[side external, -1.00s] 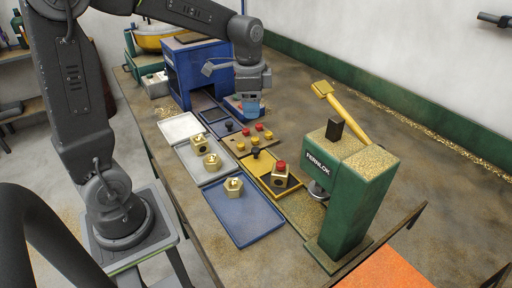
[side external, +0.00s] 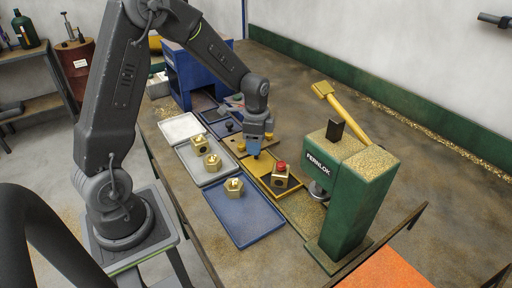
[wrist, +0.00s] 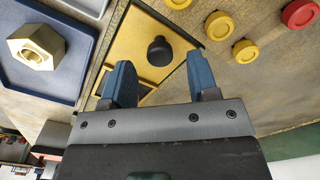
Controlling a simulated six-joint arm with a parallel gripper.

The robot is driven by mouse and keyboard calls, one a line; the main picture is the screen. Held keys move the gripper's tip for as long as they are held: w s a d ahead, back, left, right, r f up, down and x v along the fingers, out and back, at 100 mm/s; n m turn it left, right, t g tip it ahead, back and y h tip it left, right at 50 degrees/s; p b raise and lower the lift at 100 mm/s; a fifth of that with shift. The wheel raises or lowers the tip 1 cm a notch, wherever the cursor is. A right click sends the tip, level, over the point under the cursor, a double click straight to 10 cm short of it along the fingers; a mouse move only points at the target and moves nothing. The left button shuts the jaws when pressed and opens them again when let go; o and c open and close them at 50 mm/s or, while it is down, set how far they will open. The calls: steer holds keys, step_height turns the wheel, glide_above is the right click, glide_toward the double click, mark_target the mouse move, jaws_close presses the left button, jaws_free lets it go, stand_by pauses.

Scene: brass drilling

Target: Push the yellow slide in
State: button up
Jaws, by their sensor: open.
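The yellow slide (side external: 263,180) lies on the bench in front of the green press (side external: 352,190). In the wrist view, a black knob (wrist: 159,50) stands up from the yellow slide (wrist: 150,22). My gripper (side external: 254,152) is above the knob end of the slide, pointing down. In the wrist view my gripper (wrist: 160,72) is open, its blue fingers on either side of the knob. I cannot tell whether they touch it.
Brass nuts stand on the blue tray (side external: 250,228) and the grey tray (side external: 188,160), left of the slide. The blue box (side external: 178,85) stands behind. The right of the bench is open.

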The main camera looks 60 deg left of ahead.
steer(key=shift+f, duration=1.15)
jaws_close()
